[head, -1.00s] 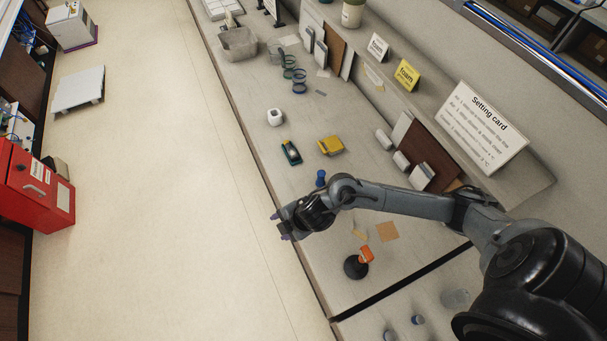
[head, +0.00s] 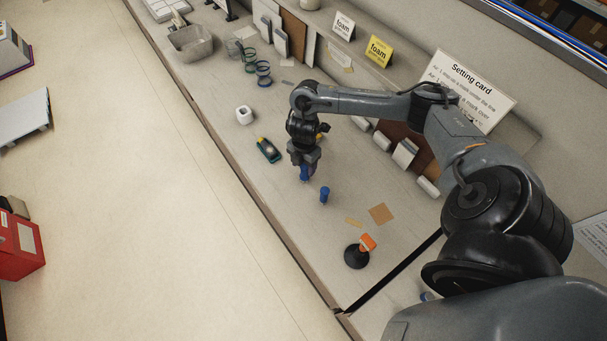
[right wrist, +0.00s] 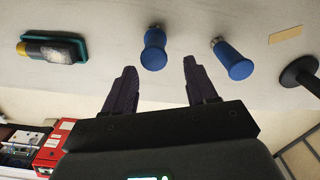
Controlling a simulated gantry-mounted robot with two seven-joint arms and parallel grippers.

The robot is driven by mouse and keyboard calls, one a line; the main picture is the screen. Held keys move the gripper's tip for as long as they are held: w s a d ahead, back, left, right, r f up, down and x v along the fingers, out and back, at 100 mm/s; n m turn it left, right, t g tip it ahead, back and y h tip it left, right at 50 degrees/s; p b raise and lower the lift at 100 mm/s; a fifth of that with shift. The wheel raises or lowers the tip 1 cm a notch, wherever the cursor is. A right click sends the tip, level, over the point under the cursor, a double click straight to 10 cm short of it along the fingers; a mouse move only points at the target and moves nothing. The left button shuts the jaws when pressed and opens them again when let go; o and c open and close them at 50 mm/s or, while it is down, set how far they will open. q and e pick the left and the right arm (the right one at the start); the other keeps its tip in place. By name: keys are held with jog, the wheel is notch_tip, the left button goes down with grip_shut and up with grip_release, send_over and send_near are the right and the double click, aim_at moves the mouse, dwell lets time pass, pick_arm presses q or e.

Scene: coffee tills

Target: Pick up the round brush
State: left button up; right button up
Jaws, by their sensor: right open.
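Two small blue upright objects with pale ends stand on the bench; I cannot tell for certain which is the round brush. One blue object (head: 305,175) is right at the fingertips of my right gripper (head: 304,169). The other blue object (head: 324,194) stands a little to the right and nearer. In the right wrist view the first blue object (right wrist: 153,50) is ahead, between the lines of the two dark purple fingers, and the second blue object (right wrist: 232,60) is outside them on the right. My right gripper (right wrist: 160,78) is open and empty. My left gripper is not in view.
A teal tray (head: 268,150) with a yellow-and-dark item lies left of the gripper, with a white cup (head: 244,116) beyond. A black round stand (head: 357,256) with an orange piece is nearer. Blocks and boards (head: 404,153) line the back right.

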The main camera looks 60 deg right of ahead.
aim_at(305, 171)
jog(key=shift+w+d+f+p, duration=0.1)
jog(key=shift+d+f+p, duration=0.1)
jog(key=shift+f, duration=0.7)
jog(key=shift+d+f+p, duration=0.1)
jog(key=shift+d+f, duration=0.15)
jog(key=shift+f, duration=0.6)
jog(key=shift+w+d+f+p, duration=0.1)
jog(key=shift+d+f+p, duration=0.1)
jog(key=shift+f, duration=1.2)
jog(key=shift+c, duration=0.5)
grip_shut()
